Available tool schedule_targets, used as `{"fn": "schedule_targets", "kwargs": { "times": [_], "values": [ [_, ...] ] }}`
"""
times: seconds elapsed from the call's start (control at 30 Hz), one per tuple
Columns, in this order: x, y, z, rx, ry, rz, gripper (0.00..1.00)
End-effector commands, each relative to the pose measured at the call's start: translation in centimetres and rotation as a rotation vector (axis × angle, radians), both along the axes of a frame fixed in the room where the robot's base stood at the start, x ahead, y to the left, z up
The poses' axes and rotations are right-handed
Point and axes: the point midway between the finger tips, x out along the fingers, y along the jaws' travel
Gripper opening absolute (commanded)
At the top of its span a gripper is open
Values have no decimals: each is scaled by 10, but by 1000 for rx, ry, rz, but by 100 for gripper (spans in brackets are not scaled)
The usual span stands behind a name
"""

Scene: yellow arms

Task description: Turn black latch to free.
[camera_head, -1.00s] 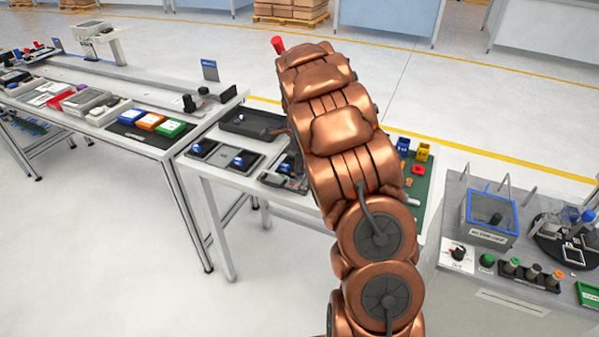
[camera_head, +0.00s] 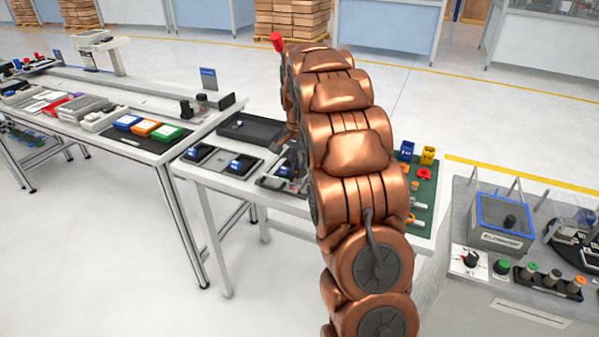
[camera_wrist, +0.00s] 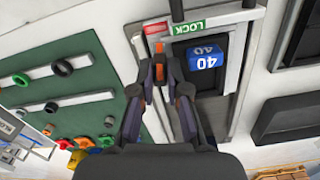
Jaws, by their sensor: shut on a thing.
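Just beyond the fingertips are a red label (camera_wrist: 157,28) and a green LOCK label (camera_wrist: 189,27).
A green board (camera_wrist: 75,85) with rings and grey bars lies left of the gripper. A black tray (camera_wrist: 299,120) is to the right. In the head view, another table (camera_head: 150,157) stands left and a grey bench (camera_head: 462,205) right.

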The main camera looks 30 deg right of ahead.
Motion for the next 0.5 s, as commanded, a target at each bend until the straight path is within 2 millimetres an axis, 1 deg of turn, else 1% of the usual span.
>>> {"fn": "schedule_targets", "kwargs": {
  "times": [0.03, 0.23, 0.5],
  "values": [
    [0, 0, -2, 1, 0, 29, 0],
    [0, 0, -1, 0, 1, 132, 0],
    [0, 0, 0, 0, -1, 194, 0]
  ]
}}
